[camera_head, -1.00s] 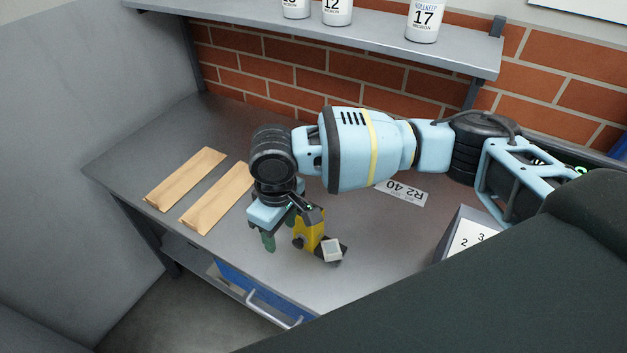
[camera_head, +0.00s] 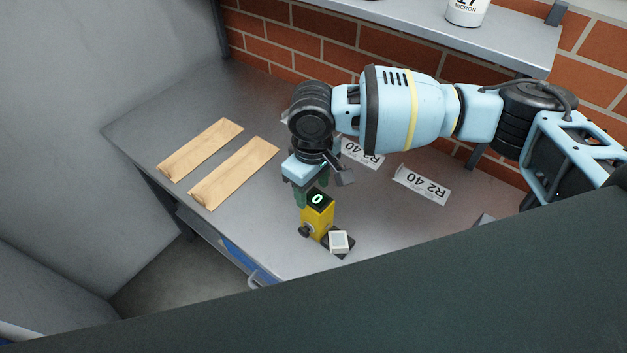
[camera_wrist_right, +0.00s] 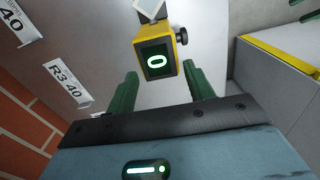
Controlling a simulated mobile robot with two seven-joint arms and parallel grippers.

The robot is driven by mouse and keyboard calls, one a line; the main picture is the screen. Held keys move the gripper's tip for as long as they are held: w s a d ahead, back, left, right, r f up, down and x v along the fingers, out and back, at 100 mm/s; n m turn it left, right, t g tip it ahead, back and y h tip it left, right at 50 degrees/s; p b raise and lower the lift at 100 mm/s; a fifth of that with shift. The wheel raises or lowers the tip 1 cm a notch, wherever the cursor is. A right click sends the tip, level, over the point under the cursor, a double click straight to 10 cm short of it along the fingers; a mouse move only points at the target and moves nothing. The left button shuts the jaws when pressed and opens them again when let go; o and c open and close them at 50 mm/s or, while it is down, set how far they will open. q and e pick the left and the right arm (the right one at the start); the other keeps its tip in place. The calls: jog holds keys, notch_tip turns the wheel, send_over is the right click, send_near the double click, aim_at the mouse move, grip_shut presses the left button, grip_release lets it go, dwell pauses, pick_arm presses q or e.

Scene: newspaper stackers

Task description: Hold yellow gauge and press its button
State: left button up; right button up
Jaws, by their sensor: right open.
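The yellow gauge (camera_head: 316,226) stands on the table near its front edge. Its dark top display shows a green 0, and a dark round knob sticks out of its side. A pale square block (camera_head: 339,241) on a dark piece sits against its foot. My right gripper (camera_head: 299,197) points down just behind the gauge, open and empty. In the right wrist view the gauge (camera_wrist_right: 160,45) lies beyond and between the spread green fingers (camera_wrist_right: 160,75), apart from them. My left gripper is not in view.
Two wooden strips (camera_head: 200,148) (camera_head: 234,172) lie on the grey table (camera_head: 265,95) at left. Labels reading R2 40 (camera_head: 421,184) and R3 40 (camera_wrist_right: 64,82) lie on it too. A shelf with a white can (camera_head: 466,10) runs along the brick wall.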

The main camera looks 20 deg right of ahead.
aim_at(313, 205)
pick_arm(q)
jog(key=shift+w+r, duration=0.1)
pick_arm(e)
jog(key=shift+f, duration=3.35)
jog(key=c, duration=0.8)
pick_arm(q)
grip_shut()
